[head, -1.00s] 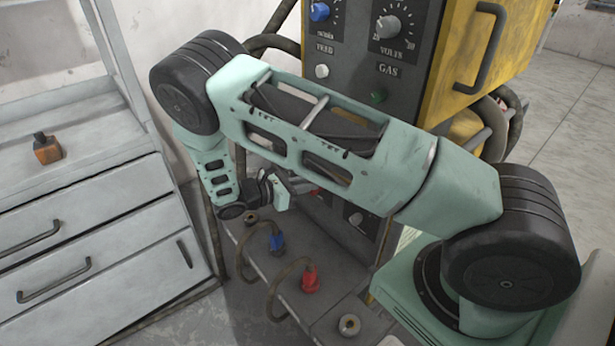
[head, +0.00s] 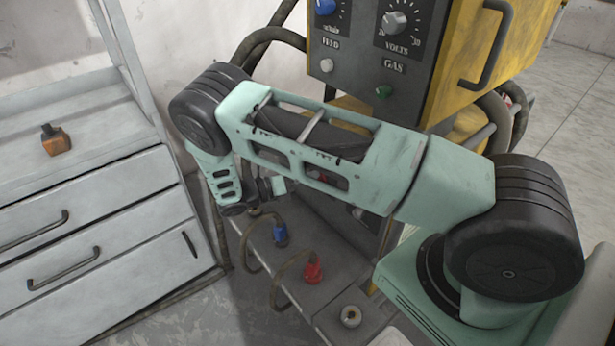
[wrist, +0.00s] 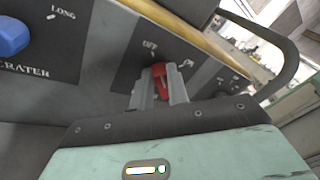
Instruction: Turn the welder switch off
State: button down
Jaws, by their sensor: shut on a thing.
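The red switch (wrist: 159,79) shows in the wrist view on the dark panel (wrist: 108,88), with the labels OFF above it and ON to its upper right. My gripper (wrist: 160,92) is shut on the red switch, one grey finger on each side. The lever's upper end shows just below the OFF label, but I cannot tell its exact setting.
A blue knob (wrist: 12,37) is left of the switch, and a bar handle (wrist: 275,45) is at right. In the head view, blue (head: 280,234) and red (head: 313,269) plugs stand on the ledge below my arm. A drawer cabinet (head: 95,225) stands at left.

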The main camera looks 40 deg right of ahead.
jog(key=shift+a+f, duration=0.1)
dwell(0.4)
jog(key=c, duration=1.4)
grip_release()
jog(key=shift+o, duration=0.2)
jog(key=b+v, duration=0.2)
jog(key=v, duration=1.5)
jog(key=shift+a, duration=0.2)
